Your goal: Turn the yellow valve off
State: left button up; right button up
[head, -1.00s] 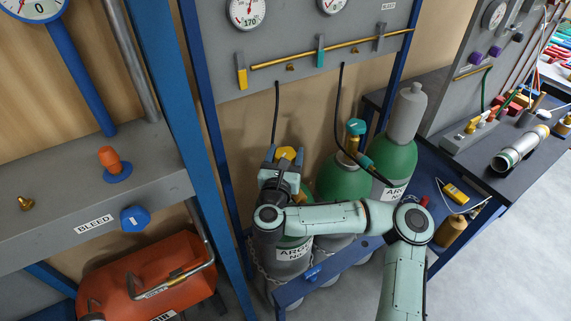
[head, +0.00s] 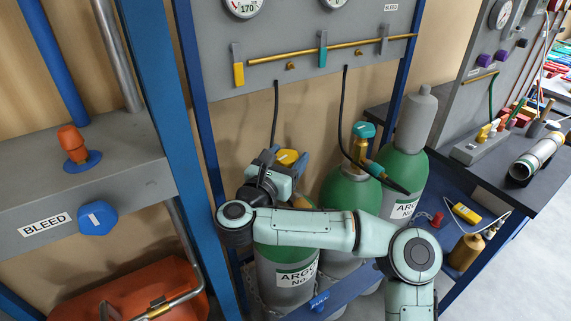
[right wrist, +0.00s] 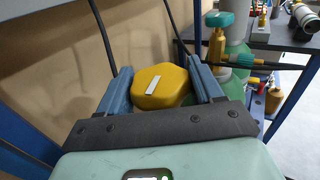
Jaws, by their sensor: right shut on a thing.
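The yellow valve (head: 288,157) is a six-sided knob with a white mark, on top of the front-left green and grey argon cylinder (head: 284,264). In the right wrist view the knob (right wrist: 160,88) sits between the two blue-grey fingers, its white mark slanting up to the right. The cylinder's neck is mostly hidden behind the gripper and forearm. My left gripper is not in view.
A second cylinder with a teal valve (head: 363,130) and black hose stands close right. The grey panel (head: 290,86) with a brass pipe and levers is above. A blue post (head: 166,120) rises close left of the wrist. A blue rail (head: 335,300) runs in front of the cylinders.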

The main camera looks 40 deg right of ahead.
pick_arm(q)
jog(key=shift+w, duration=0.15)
pick_arm(e)
jog(key=shift+r, duration=0.25)
jog(key=o, duration=1)
jog(key=shift+d+f, duration=0.1)
jog(key=shift+c, duration=0.2)
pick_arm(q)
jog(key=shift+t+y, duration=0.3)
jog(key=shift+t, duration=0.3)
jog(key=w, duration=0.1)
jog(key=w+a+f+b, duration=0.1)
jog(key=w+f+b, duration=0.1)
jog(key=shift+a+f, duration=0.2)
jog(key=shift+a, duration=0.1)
pick_arm(e)
jog(key=v, duration=0.7)
jog(key=shift+a, duration=0.25)
jog(key=shift+s, duration=0.15)
